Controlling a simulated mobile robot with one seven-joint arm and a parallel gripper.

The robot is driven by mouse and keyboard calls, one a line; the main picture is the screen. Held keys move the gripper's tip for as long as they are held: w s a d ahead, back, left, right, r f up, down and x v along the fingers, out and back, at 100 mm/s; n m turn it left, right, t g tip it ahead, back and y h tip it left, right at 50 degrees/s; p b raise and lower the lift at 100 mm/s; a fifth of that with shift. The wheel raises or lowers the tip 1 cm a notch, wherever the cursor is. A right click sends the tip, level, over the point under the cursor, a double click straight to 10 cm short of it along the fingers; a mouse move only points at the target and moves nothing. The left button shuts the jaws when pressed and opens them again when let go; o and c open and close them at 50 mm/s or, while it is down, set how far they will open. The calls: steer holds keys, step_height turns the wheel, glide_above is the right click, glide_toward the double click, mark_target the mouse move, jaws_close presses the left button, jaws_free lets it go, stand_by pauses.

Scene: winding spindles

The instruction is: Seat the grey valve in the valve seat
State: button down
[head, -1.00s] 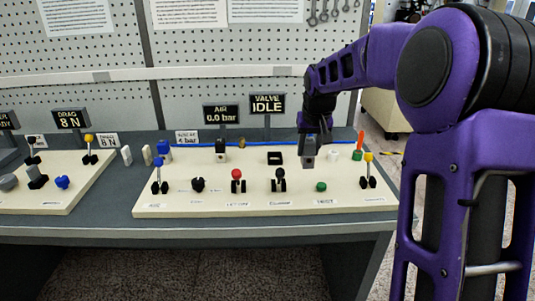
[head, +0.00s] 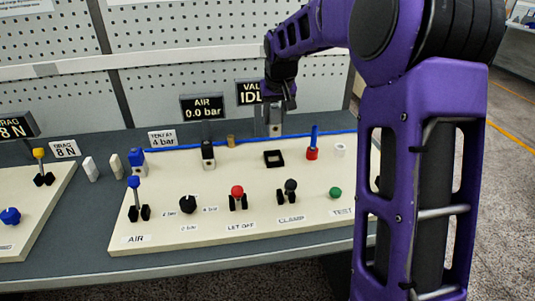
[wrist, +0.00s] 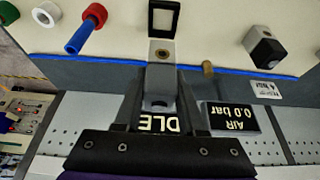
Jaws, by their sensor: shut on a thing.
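My gripper (head: 275,108) is shut on the grey valve (head: 275,130), which sticks out below the fingers. In the wrist view, the grey valve (wrist: 161,78) sits between the two dark fingers (wrist: 158,98). The valve seat is a black square frame (head: 274,158) on the cream panel. It also shows at the top of the wrist view (wrist: 163,30), beyond the valve's end. In the head view, the valve is directly above the seat in the picture, with a gap between them. The seat's inside looks empty.
A red base with a blue handle (head: 312,147) and a white ring (head: 340,149) stand right of the seat. A brass peg (head: 231,141) and a black-topped block (head: 208,154) stand left.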

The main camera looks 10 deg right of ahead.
step_height(320, 180, down, 10)
steer(key=shift+r+b, duration=0.2)
steer(key=shift+b, duration=0.55)
steer(key=shift+f, duration=0.1)
steer(key=shift+f, duration=0.15)
steer(key=shift+c, duration=2.4)
jaws_free()
steer(key=shift+r, duration=0.4)
steer(key=p+v, duration=0.1)
steer(key=v, duration=1)
steer(key=shift+s+r+p, duration=0.2)
steer(key=shift+r+p, duration=0.1)
